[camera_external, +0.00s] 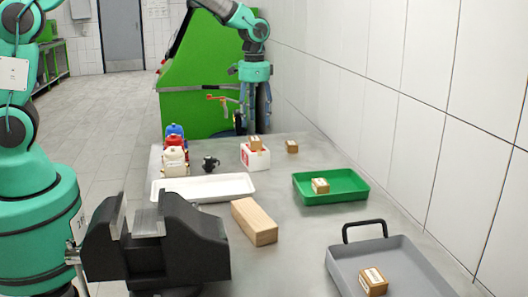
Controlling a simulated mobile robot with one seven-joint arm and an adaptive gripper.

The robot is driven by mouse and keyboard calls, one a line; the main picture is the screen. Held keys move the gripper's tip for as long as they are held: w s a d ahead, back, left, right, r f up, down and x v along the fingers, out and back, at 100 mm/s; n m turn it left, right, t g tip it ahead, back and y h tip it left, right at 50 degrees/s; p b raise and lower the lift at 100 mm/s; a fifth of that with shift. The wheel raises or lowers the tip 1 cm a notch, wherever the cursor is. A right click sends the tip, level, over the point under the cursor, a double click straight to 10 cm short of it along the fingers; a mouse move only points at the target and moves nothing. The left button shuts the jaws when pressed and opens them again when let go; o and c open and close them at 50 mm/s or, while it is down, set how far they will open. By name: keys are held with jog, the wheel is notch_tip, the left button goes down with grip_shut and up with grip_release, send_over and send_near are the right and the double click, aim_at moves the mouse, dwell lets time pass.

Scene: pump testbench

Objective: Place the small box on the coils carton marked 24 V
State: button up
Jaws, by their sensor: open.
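My gripper (254,122) points down with its fingers apart, above the far end of the table. It is empty. Below it, a small brown box (254,142) rests on top of a white carton with red marks (257,158); a small gap seems to separate the fingertips from the box. Other small brown boxes are in view: one on the table right of the carton (292,147), one in the green tray (320,186) and one in the grey tray (373,281). The print on the carton and boxes is too small to read, so I cannot confirm a 24 V mark.
The green tray (350,193) and the grey handled tray (410,262) stand on the right. A white tray (166,196), a wooden block (254,222), a dark fitting (210,163) and several coloured bottle-like items (175,158) stand left and centre. A tiled wall (400,95) borders the right side.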

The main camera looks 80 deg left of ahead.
jog(key=shift+a+r, duration=0.15)
jog(key=s+d+r+t, duration=0.1)
jog(key=s+d+r, duration=0.6)
jog(key=s+r, duration=0.25)
jog(key=s+d+r+t, duration=0.2)
jog(key=s+d+r, duration=0.5)
jog(key=r, duration=0.4)
jog(key=s+d+r+t, duration=0.1)
jog(key=s+d, duration=0.2)
jog(key=s, duration=0.8)
jog(key=s+d+r+t, duration=0.1)
jog(key=s+d, duration=0.2)
jog(key=s, duration=0.9)
jog(key=shift+d+r+t, duration=0.2)
jog(key=shift+d+t, duration=0.1)
jog(key=shift+w+f, duration=0.1)
jog(key=shift+f, duration=0.05)
